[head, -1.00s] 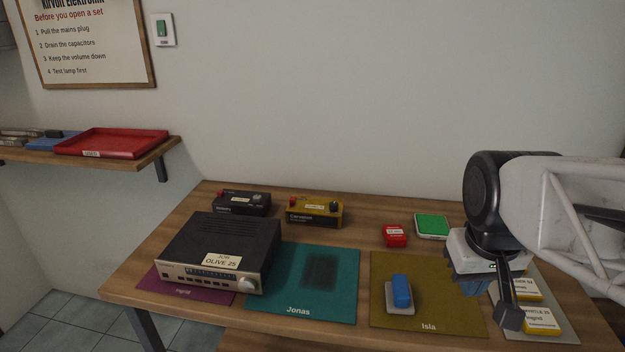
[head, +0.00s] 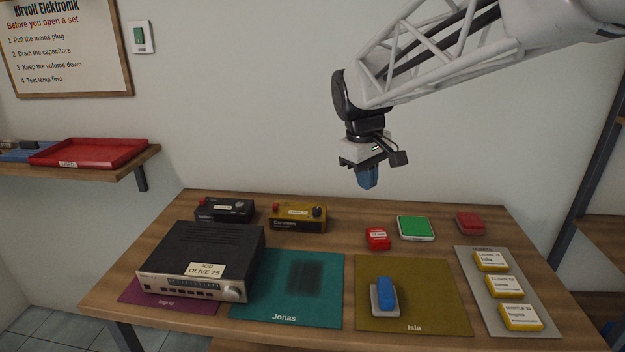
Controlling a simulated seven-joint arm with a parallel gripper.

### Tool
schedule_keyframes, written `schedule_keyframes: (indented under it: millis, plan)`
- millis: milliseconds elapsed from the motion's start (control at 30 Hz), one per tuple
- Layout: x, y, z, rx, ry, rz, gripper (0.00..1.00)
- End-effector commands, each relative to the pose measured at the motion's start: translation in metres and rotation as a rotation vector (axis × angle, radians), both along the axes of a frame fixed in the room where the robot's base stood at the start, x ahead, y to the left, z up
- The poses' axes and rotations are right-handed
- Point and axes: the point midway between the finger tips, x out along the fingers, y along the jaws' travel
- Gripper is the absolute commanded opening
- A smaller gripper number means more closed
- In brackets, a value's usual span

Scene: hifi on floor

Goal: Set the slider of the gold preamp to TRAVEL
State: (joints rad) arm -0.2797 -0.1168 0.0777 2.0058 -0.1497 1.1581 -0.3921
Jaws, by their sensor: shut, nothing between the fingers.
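The gold preamp (head: 298,218) stands at the back of the table in the head view, left of the middle. It has a gold body with a dark front, a red part on its top left, a pale label and a dark knob on its top right. Its slider and any TRAVEL marking are too small to make out. My gripper (head: 368,180) hangs in the air above the back of the table, to the right of the preamp and higher than it. Its fingers point down, are shut and hold nothing.
A black preamp (head: 224,210) stands just left of the gold one. A large receiver (head: 203,262) is in front of them. A red box (head: 377,238) and a green pad (head: 416,228) lie to the right.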

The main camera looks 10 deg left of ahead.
Motion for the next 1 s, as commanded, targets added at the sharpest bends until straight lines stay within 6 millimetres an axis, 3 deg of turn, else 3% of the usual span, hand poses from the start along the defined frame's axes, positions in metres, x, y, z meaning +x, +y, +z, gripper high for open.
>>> schedule_keyframes:
  millis: [400, 1000]
  plan:
    - [0.083, 0.084, -0.009, -0.072, 0.072, 0.230, 0.00]
    - [0.175, 0.228, -0.051, -0.176, 0.177, 0.552, 0.00]
